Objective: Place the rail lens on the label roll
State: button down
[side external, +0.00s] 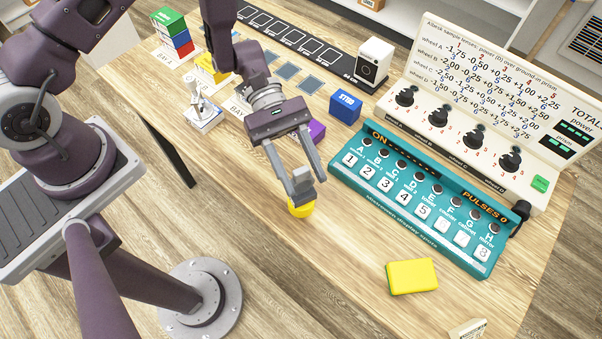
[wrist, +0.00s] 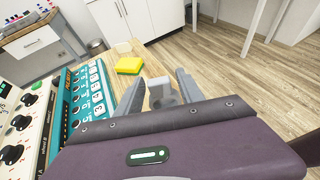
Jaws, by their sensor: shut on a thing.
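My gripper (side external: 306,184) points down over the near part of the wooden table and is shut on a small grey block-like piece, which I take to be the rail lens (side external: 302,189). In the wrist view the grey piece (wrist: 162,94) sits between the two fingers. A round yellow thing, which I take to be the label roll (side external: 301,209), is directly below the held piece in the side view. Its top is partly hidden by the piece and fingers. I cannot tell whether the two touch. The yellow roll does not show in the wrist view.
A teal keyed box (side external: 415,203) and a cream panel with knobs (side external: 470,120) stand to the right. A yellow block (side external: 412,276) lies nearer the front. Table between roll and yellow block is clear.

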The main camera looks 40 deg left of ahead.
jog(key=shift+f, duration=0.5)
jog(key=shift+f, duration=0.15)
jog(key=c, duration=0.7)
grip_release()
jog(key=shift+c, duration=0.2)
